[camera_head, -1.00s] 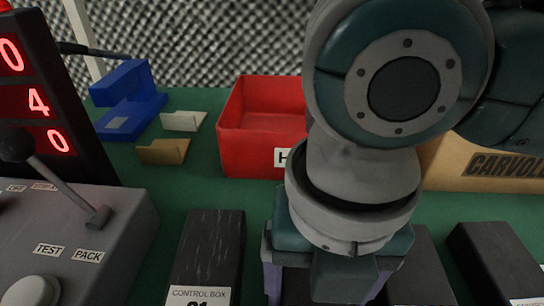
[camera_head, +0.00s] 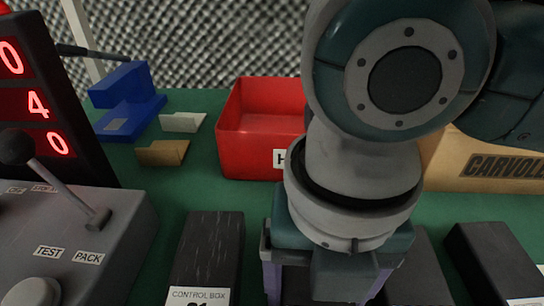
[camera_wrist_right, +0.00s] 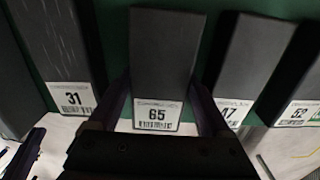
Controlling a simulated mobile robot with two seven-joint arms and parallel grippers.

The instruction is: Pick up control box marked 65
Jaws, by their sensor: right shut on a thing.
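The control box marked 65 (camera_wrist_right: 163,55) is a black block with a white label, upright in the middle of the right wrist view. My right gripper (camera_wrist_right: 160,105) has one finger on each side of it and is shut on it. In the head view my right gripper (camera_head: 330,285) points down at the lower middle, and its wrist hides most of this box. The box appears to stand in line with its neighbours; I cannot tell whether it is lifted. My left gripper is not in view.
Black control boxes stand on both sides: one marked 31 (camera_wrist_right: 62,45), one ending in 7 (camera_wrist_right: 255,60) and one marked 52 (camera_wrist_right: 302,85). A red bin (camera_head: 235,150), a carton (camera_head: 480,178) and a grey console (camera_head: 110,225) stand around the green table (camera_head: 190,195).

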